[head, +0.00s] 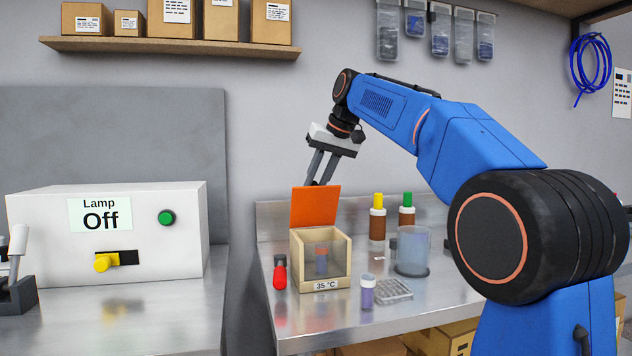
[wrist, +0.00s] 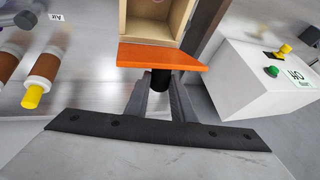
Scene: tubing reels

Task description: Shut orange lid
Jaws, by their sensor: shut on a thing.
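The orange lid (head: 315,206) stands raised, roughly upright, at the back of a pale wooden box (head: 298,262) labelled 35 °C. The box's top is open, and a vial with an orange-brown cap (head: 321,262) shows inside through its clear front. My gripper (head: 318,184) is at the lid's upper edge, reaching down from above and behind. In the wrist view the lid (wrist: 162,56) is edge-on, with a dark round knob (wrist: 160,79) on its near side. My gripper's fingers (wrist: 159,92) are closed around that knob. The fingertips are partly hidden by the lid.
Two brown bottles (head: 377,222) (head: 406,215) stand behind. A white lamp box (head: 120,235) is at left.

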